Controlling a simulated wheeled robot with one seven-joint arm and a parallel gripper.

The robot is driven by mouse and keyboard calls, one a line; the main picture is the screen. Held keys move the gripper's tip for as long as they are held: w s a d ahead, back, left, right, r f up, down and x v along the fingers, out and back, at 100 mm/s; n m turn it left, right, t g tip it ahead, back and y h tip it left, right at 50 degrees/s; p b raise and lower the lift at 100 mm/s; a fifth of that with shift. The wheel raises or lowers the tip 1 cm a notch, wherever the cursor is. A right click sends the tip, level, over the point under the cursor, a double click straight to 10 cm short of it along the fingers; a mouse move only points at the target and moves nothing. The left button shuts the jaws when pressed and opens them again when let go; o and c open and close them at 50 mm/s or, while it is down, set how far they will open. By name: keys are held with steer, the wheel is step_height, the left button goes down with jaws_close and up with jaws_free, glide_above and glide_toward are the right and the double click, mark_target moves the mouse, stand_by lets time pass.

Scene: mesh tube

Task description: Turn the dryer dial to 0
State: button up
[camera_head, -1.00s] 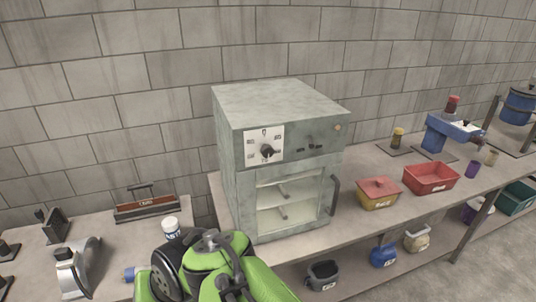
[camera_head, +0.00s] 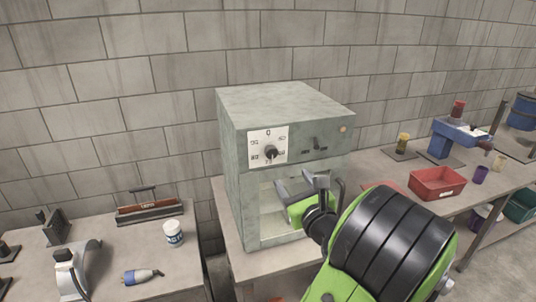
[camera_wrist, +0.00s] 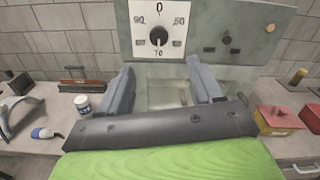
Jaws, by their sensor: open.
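The dryer (camera_head: 285,104) is a grey-green box on the bench with a glazed door below its control panel. Its black dial (camera_head: 270,153) sits on a white scale plate at the panel's left. In the wrist view the dial (camera_wrist: 158,36) is upper centre, with 0 at the top of the scale, 90 left, 50 right and 70 at the bottom. The dial's pointer looks turned downward, toward 70. My gripper (camera_head: 296,184) is open and empty in front of the door, below the dial and apart from it. Its two fingers (camera_wrist: 162,88) frame the space beneath the dial.
A switch (camera_head: 317,143) and a round lamp stand right of the dial. A red bin (camera_head: 437,182) and a blue device (camera_head: 452,138) are on the right bench.

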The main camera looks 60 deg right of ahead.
mark_target(273, 153)
steer(key=p+x, duration=0.3)
steer(key=x, duration=1.2)
steer(key=shift+w+d, duration=0.1)
steer(key=shift+w, duration=0.05)
steer(key=shift+c, duration=0.5)
steer(key=shift+f, duration=0.1)
steer(key=c, duration=0.9)
